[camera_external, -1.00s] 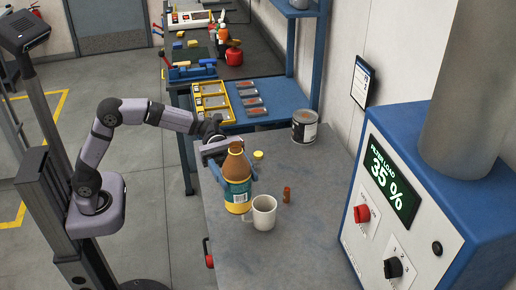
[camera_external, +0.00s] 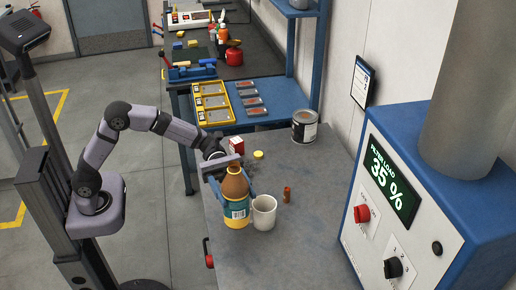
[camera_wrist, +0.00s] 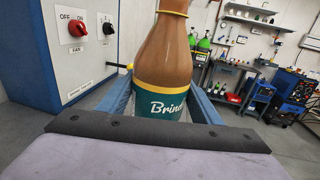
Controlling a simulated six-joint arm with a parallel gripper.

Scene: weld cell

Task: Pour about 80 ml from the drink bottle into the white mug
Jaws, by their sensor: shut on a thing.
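The drink bottle (camera_external: 237,210), brown with a teal and yellow label, is at the left part of the grey bench, close to the left of the white mug (camera_external: 265,211). My gripper (camera_external: 233,187) is shut around the bottle's body, with its blue fingers on either side. In the wrist view the bottle (camera_wrist: 162,60) stands between the fingers, roughly upright, its top cut off by the frame. I cannot tell whether its base touches the bench. The mug stands upright; its handle is hidden behind the bottle, and the mug is not seen in the wrist view.
A small brown cylinder (camera_external: 287,194) stands right of the mug. A yellow cap (camera_external: 258,155), a red and white box (camera_external: 237,146) and an open can (camera_external: 304,127) are farther back. A control cabinet (camera_external: 430,200) is at the right. The bench front is clear.

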